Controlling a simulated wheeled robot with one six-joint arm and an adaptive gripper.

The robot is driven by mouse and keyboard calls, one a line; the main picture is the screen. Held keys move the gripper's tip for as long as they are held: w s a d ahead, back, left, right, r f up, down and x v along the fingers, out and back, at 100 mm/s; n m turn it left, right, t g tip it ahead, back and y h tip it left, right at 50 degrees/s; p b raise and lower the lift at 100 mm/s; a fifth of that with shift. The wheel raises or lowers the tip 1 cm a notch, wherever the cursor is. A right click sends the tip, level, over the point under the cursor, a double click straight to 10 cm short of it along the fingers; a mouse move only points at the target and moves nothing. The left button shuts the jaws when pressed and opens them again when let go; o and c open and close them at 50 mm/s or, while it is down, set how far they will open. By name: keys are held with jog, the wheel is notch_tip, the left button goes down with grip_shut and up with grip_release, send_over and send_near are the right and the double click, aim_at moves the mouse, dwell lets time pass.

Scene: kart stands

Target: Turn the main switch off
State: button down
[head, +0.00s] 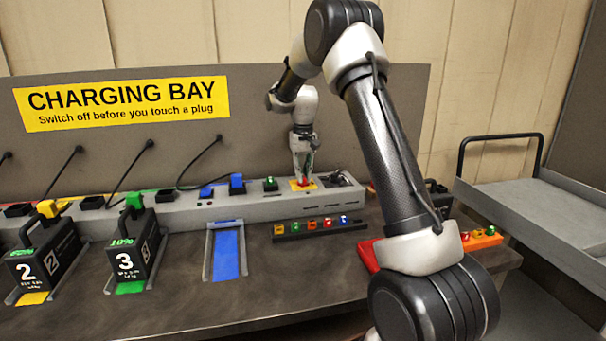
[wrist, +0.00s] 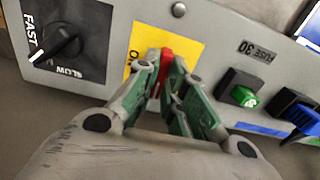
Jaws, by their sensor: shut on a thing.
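The main switch is a red lever (wrist: 165,56) on a yellow plate (wrist: 136,52) with partly hidden lettering. In the head view the yellow plate (head: 294,186) sits on the grey charging console, right of the green fuse. My gripper (head: 303,177) points down onto it. In the wrist view my gripper (wrist: 165,82) has its two fingers closed around the red lever, one on each side. The fingers hide the lower part of the lever and most of the lettering, so I cannot read the switch position.
A black FAST/SLOW dial (wrist: 60,46) and a green fuse (wrist: 242,96) flank the switch. A blue plug (head: 237,183) stands farther left. Black battery packs (head: 135,253) stand in the left bays. A rack of small coloured pieces (head: 320,227) lies in front. A grey cart (head: 540,200) is at right.

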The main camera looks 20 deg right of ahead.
jog(key=shift+r, duration=0.1)
jog(key=c, duration=1.5)
grip_release()
notch_tip(320, 180, up, 12)
